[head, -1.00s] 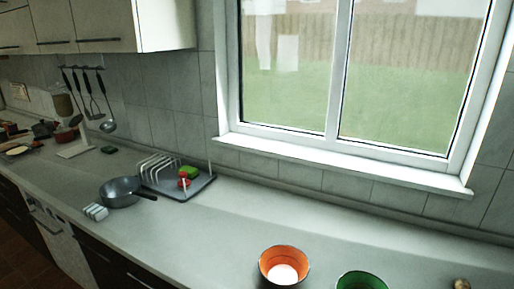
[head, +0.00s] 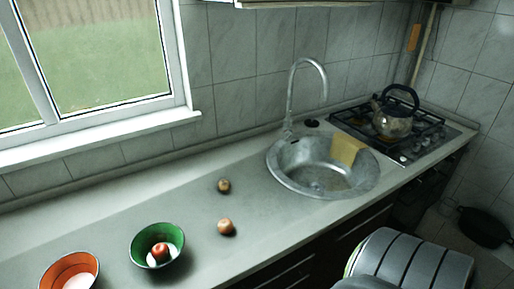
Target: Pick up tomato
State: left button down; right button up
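A red round thing that looks like a tomato (head: 160,251) lies inside the green bowl (head: 177,236) on the counter at the lower left. Part of it is hidden by the bowl. Two brownish round items, one farther back (head: 224,185) and one nearer (head: 226,226), lie on the counter to the right of the bowl; I cannot tell what they are. Neither of my grippers shows in the head view.
An orange bowl (head: 58,270) stands left of the green one, cut by the frame edge. A steel sink (head: 285,180) with a yellow cloth (head: 347,150) lies to the right. A kettle (head: 392,122) stands on the gas hob (head: 352,122). The counter between bowls and sink is mostly clear.

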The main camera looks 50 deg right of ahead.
aim_at(226, 226)
jog(key=z, duration=1.2)
